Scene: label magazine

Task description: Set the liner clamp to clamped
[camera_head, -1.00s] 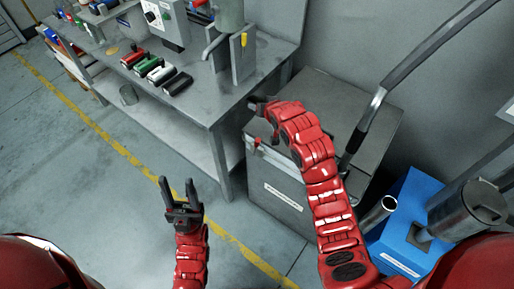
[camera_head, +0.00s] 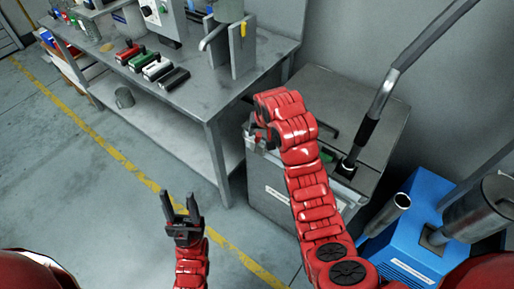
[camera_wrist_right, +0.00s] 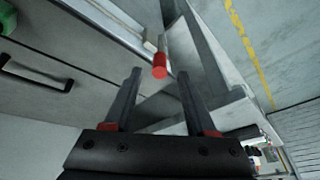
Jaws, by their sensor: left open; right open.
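A lever with a red cylindrical tip (camera_wrist_right: 159,66), apparently the liner clamp's handle, shows in the right wrist view at the edge of the grey cabinet (camera_head: 270,185). My right gripper (camera_wrist_right: 159,74) is open, its two dark fingers on either side of the red tip in that view. I cannot tell how far beyond the fingertips the tip is, and no contact is clear. In the head view my right gripper (camera_head: 249,132) is at the cabinet's upper left front corner and hides the lever. My left gripper (camera_head: 180,205) is open and empty over the floor.
A grey workbench (camera_head: 205,105) with coloured blocks (camera_head: 150,66) stands left of the cabinet. A long lever (camera_head: 385,90) rises from the cabinet top. A blue machine (camera_head: 405,235) stands at right. The floor at left is clear.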

